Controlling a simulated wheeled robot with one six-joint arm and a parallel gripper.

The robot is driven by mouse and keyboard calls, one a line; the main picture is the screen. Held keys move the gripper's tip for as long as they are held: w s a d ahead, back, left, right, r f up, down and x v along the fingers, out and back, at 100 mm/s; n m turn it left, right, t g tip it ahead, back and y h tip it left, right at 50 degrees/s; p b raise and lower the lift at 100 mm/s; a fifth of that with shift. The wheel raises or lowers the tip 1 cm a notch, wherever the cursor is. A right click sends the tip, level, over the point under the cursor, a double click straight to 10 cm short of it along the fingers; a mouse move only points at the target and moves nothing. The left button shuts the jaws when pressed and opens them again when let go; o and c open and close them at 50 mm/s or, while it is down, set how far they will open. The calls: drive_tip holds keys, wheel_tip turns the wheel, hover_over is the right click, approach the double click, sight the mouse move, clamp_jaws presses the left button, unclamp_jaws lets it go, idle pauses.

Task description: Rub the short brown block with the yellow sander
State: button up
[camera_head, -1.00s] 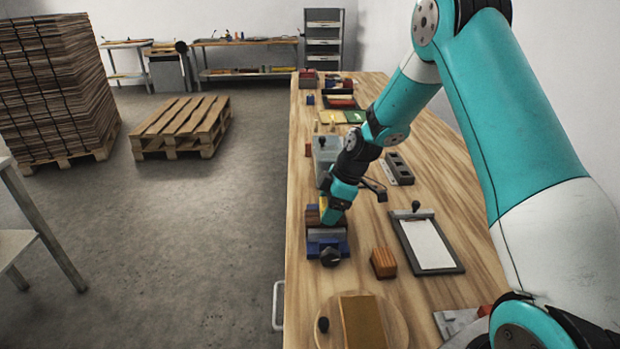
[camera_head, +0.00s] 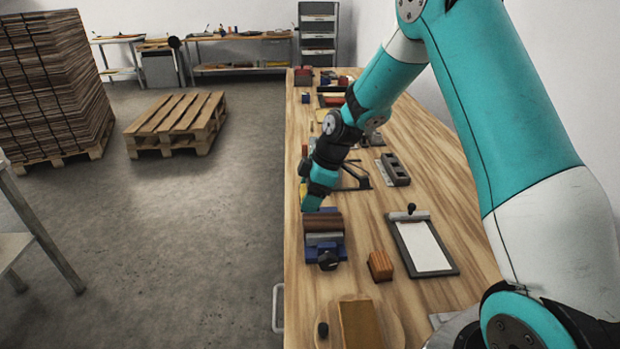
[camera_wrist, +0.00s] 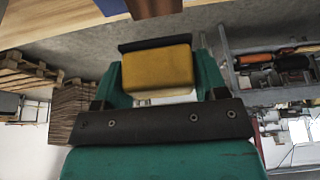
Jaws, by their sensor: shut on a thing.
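A short brown block (camera_head: 322,223) is clamped in a blue vise (camera_head: 326,254) near the bench's left edge. The block also shows at the top of the wrist view (camera_wrist: 156,7). My gripper (camera_head: 306,200) is shut on the yellow sander (camera_wrist: 157,67), which has a dark pad along one side. In the head view only a sliver of the sander (camera_head: 303,193) shows, mostly hidden by my gripper. The sander is just beyond and left of the block, at the bench's left edge. In the wrist view, a gap shows between sander and block.
An orange-brown block (camera_head: 380,265) and a clipboard (camera_head: 454,268) lie right of the vise. A round board (camera_head: 392,323) with a brown piece is nearer. A grey holder (camera_head: 396,170) stands farther back. Left of the bench is open floor with a pallet (camera_head: 176,122).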

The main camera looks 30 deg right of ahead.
drive_tip(key=shift+r+p, duration=0.65)
drive_tip(key=shift+r, duration=0.7)
drive_tip(key=shift+a, duration=0.1)
